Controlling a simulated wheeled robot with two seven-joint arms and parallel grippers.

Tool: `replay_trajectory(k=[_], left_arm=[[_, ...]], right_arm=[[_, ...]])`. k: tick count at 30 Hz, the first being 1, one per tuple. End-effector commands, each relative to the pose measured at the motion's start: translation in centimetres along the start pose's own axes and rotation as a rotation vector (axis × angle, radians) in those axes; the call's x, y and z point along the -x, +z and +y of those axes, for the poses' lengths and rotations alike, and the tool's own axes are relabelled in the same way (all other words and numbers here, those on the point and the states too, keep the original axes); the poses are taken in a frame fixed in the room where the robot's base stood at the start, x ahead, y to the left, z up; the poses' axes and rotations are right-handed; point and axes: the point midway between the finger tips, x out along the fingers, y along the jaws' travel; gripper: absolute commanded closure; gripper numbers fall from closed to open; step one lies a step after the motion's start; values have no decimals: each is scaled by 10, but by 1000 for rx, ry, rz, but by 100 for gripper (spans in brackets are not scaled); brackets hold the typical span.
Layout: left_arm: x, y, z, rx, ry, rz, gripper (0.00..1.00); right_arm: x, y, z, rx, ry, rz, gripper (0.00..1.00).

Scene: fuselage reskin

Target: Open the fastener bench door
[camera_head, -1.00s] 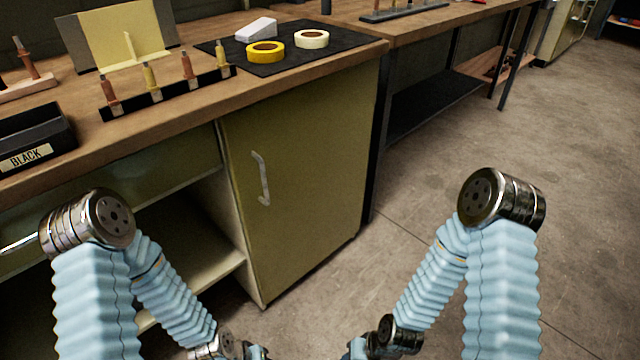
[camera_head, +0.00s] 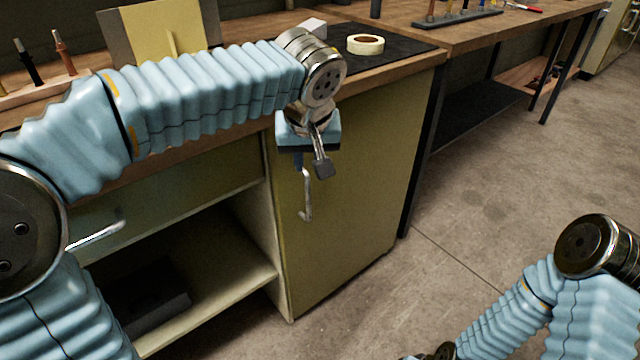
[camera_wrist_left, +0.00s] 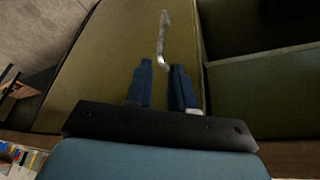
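The fastener bench door (camera_head: 350,225) is the olive panel under the worktop, and it looks shut. It also shows in the wrist view (camera_wrist_left: 115,45). Its pale metal handle (camera_head: 306,197) stands upright near the door's left edge. My left gripper (camera_head: 310,172) is in front of the upper end of the handle. In the wrist view, its two blue fingers (camera_wrist_left: 160,68) are apart, and the near end of the handle (camera_wrist_left: 162,40) shows at the gap between the tips. Whether they touch it I cannot tell. My right gripper is out of view.
Left of the door are an open shelf bay (camera_head: 215,265) and a drawer with a handle (camera_head: 95,232). The wooden worktop (camera_head: 415,62) carries a tape roll (camera_head: 365,44) on a dark mat. The floor (camera_head: 490,190) before the door is clear.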

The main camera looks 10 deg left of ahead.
Motion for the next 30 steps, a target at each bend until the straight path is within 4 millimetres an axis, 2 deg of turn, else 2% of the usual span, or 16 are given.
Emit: replay_trajectory(k=[2,5,15,21,25,30], left_arm=[[3,-1,-4,13,-8,6,77],[-10,0,-4,13,-11,3,77],[-88,0,-4,10,-10,0,77],[-120,0,-4,10,-8,0,77],[-129,0,-4,11,-7,1,77],[-132,0,-4,10,-6,2,77]], right_arm=[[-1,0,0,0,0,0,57],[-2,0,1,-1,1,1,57],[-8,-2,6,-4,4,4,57],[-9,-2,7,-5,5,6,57],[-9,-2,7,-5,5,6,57],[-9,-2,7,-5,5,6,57]])
